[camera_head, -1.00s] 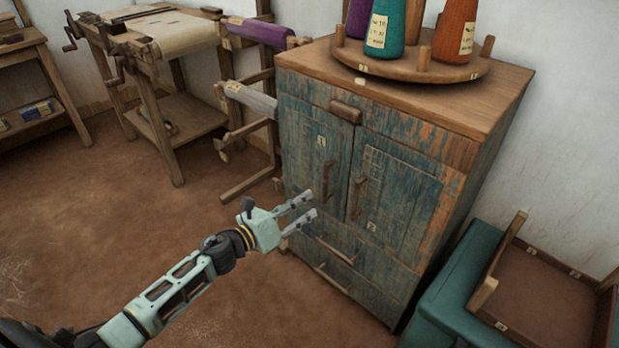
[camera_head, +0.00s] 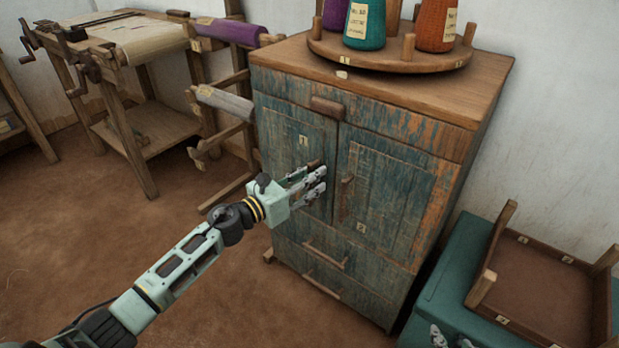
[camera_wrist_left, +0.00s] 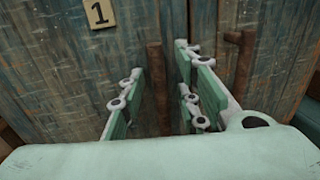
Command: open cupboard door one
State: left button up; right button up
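Cupboard door one (camera_head: 290,145), weathered blue wood with a label 1, is shut on the left of the cupboard front. It also shows in the left wrist view (camera_wrist_left: 100,60). Its upright brown handle (camera_wrist_left: 156,85) stands between the fingers of my left gripper (camera_wrist_left: 165,95). The fingers are apart, with a gap visible beside the handle. In the head view my left gripper (camera_head: 314,180) is at this handle and hides most of it. My right gripper (camera_head: 452,338) shows only its fingertips at the bottom edge, apart and empty.
Door two (camera_head: 385,195) is shut beside door one, its handle (camera_wrist_left: 243,62) just right of my left fingers. Drawers (camera_head: 325,268) lie below. Yarn cones stand on a round rack (camera_head: 390,55) on top. A teal chest (camera_head: 440,300) with a wooden tray (camera_head: 540,285) is at right.

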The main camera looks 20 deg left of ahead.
pick_arm(q)
jog(key=shift+w, duration=0.1)
grip_shut()
dwell(0.6)
